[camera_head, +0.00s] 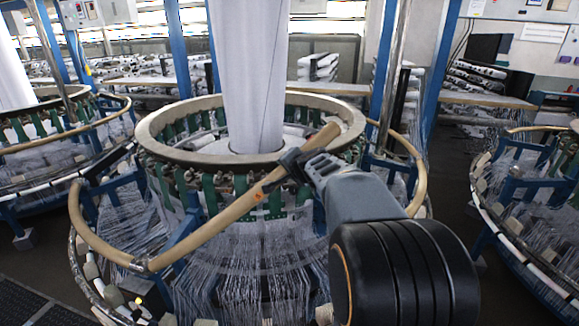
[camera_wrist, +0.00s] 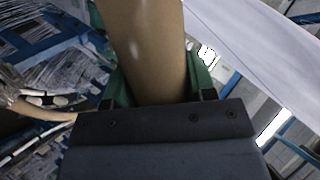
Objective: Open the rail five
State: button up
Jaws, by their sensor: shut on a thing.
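A tan rail section (camera_head: 222,219) runs diagonally across the front of the middle circular loom. I see no readable number on the rail.
White fabric (camera_head: 250,70) rises from the loom's centre, close behind the gripper. Another tan rail section (camera_head: 416,163) curves around the loom's right side. Blue posts (camera_head: 382,60) stand behind. Other looms stand left (camera_head: 60,130) and right (camera_head: 520,230), with dark floor between.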

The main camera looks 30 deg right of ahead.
jog(key=shift+f, duration=0.1)
jog(key=o, duration=1.3)
jog(key=shift+c, duration=0.2)
jog(key=shift+s, duration=0.1)
jog(key=b+v, duration=0.1)
jog(key=v, duration=1.2)
jog(key=shift+s+r, duration=0.25)
jog(key=shift+a, duration=0.15)
jog(key=s+a+f+n+g, duration=0.4)
jog(key=s+a+f+n, duration=0.2)
jog(key=a+f, duration=0.1)
jog(key=s+a+f+n+g+y, duration=0.1)
jog(key=s+a+f+n+g, duration=0.2)
jog(key=s+a+f+n, duration=0.3)
jog(key=shift+a+f+n+g, duration=0.5)
jog(key=shift+a+f, duration=0.5)
jog(key=shift+f, duration=1.2)
